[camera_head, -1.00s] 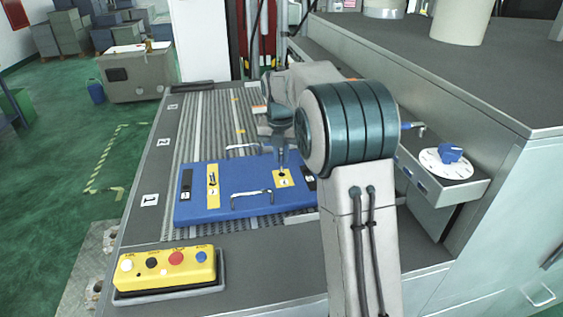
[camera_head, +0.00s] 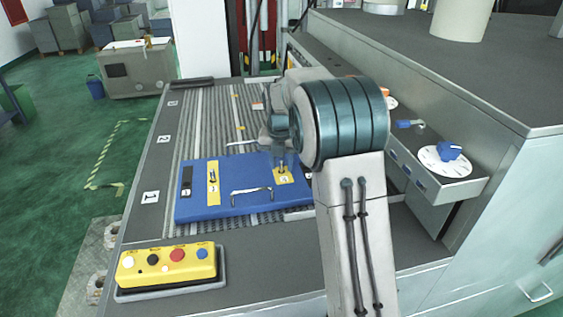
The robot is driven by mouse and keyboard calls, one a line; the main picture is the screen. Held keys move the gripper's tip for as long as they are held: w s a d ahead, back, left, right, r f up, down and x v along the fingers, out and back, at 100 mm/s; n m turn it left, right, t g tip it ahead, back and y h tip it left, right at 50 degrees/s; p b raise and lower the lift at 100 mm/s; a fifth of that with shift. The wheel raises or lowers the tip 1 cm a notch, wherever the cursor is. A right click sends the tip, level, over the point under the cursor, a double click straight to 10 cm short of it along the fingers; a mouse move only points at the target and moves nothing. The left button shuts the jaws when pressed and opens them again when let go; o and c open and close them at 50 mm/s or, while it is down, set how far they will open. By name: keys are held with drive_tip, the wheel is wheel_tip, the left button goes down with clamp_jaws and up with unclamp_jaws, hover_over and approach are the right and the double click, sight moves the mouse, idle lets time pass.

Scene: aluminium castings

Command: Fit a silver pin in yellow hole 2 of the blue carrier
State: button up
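The blue carrier (camera_head: 240,167) lies flat on the ribbed conveyor bed, with a metal handle (camera_head: 251,192) near its front edge. A yellow plate with a dark hole (camera_head: 285,177) is near its right side. A long yellow strip (camera_head: 213,183) and a black strip (camera_head: 186,181) are on its left part. My gripper (camera_head: 280,157) points down just above the yellow plate with the hole. Its fingers are small and partly merged with the arm, so I cannot tell whether they are open or hold a silver pin. My arm hides the carrier's right end.
A yellow button box (camera_head: 168,267) stands at the front left. A raised grey counter (camera_head: 460,75) borders the right side. The rear conveyor bed is largely clear.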

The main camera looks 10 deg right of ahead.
wheel_tip(320, 180, up, 12)
drive_tip(key=s+b, duration=0.1)
drive_tip(key=s+r+m, duration=0.2)
drive_tip(key=s+m, duration=0.7)
drive_tip(key=s+f+m+t, duration=0.1)
drive_tip(key=s+f+m, duration=0.3)
drive_tip(key=s+m, duration=0.7)
drive_tip(key=s+f+m+t, duration=0.1)
drive_tip(key=s+f+m, duration=0.4)
drive_tip(key=s+m, duration=0.6)
drive_tip(key=shift+s+m+t+y, duration=0.3)
drive_tip(key=shift+s, duration=0.25)
drive_tip(key=shift+f, duration=0.15)
